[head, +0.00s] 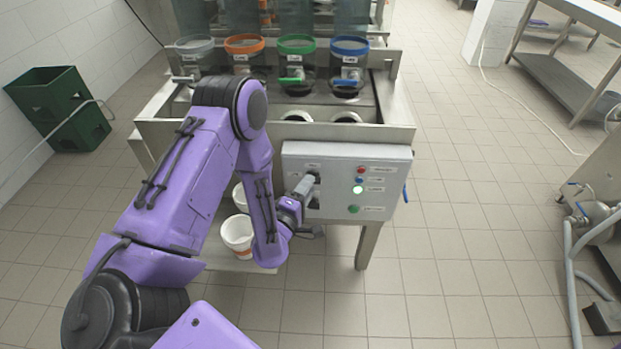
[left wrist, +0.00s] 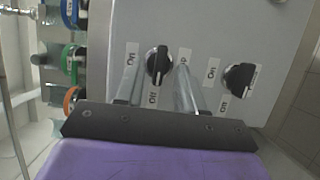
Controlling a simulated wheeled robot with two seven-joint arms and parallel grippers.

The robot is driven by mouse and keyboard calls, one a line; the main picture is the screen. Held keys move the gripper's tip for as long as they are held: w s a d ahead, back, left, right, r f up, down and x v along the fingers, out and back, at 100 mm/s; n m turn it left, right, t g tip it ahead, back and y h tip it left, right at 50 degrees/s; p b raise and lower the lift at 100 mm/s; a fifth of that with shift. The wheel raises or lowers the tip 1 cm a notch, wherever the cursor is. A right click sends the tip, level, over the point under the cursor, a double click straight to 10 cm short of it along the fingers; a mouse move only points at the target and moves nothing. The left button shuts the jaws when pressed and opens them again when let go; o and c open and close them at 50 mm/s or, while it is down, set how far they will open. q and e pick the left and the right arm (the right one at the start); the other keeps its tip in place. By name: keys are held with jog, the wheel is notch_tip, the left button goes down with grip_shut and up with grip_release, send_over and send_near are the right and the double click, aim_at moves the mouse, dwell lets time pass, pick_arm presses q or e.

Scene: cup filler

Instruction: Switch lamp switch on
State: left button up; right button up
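A grey control panel (head: 335,200) faces me in the head view. Two black rotary switches with On and Off labels sit on it in the left wrist view: one nearer the left (left wrist: 157,62) and one at the right (left wrist: 238,79). A label beside the first switch is partly hidden, so I cannot tell which switch is the lamp's. My left gripper (head: 307,184) is at the panel's left part. In the left wrist view its fingers (left wrist: 158,76) are apart, one on each side of the first switch, with gaps visible. My right gripper is out of view.
The panel also has a red light (head: 361,170) and a glowing pale green light (head: 358,190). Containers with orange (head: 244,44), green (head: 297,45) and blue (head: 349,46) rims stand behind. A white cup (head: 237,234) is below the machine.

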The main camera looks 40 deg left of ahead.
pick_arm(q)
jog(key=shift+w+a, duration=0.1)
jog(key=shift+w, duration=0.8)
grip_shut()
jog(key=shift+w+d+r+m+g+y+p, duration=0.1)
jog(key=shift+m+g+y+p, duration=0.8)
jog(key=shift+m, duration=1.35)
jog(key=shift+s+d+r+m+g+y+p, duration=0.15)
jog(key=shift+m+g+y+p, duration=0.35)
jog(key=shift+m+g+p, duration=1.25)
jog(key=shift+w+d+m+g+y+p, duration=0.15)
jog(key=shift+m+g+y+p, duration=0.5)
jog(key=shift+m, duration=2.05)
